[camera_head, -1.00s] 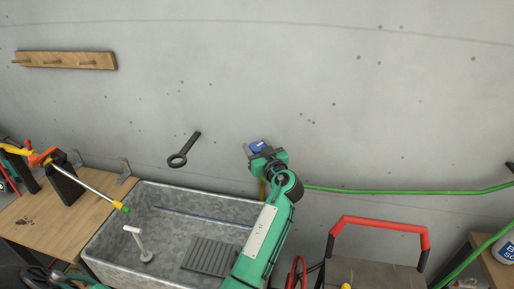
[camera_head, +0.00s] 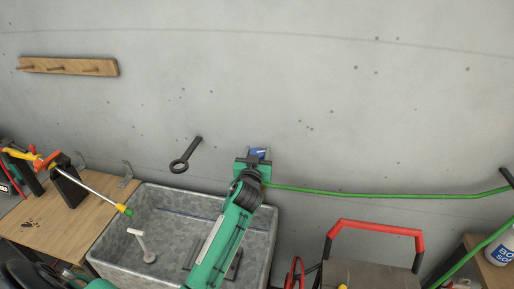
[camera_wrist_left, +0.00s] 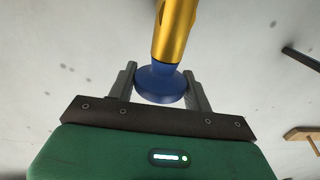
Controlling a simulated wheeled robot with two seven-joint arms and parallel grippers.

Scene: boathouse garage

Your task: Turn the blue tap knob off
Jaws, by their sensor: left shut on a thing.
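The blue tap knob (camera_head: 258,152) is on the grey wall above the basin, mostly hidden behind my gripper in the head view. In the left wrist view the round blue knob (camera_wrist_left: 161,85) sits between the two fingers, with the brass tap body (camera_wrist_left: 175,32) running from it. My left gripper (camera_head: 255,158) is at the knob and shut on it, one finger on each side; it also shows in the left wrist view (camera_wrist_left: 160,90). My right gripper is not in view.
A stone basin (camera_head: 137,275) stands below the tap. A black ring-ended holder (camera_head: 186,156) sticks out of the wall to its left. A green hose (camera_head: 380,196) runs right along the wall. A red-handled cart (camera_head: 375,227) and a wooden bench (camera_head: 50,232) flank the basin.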

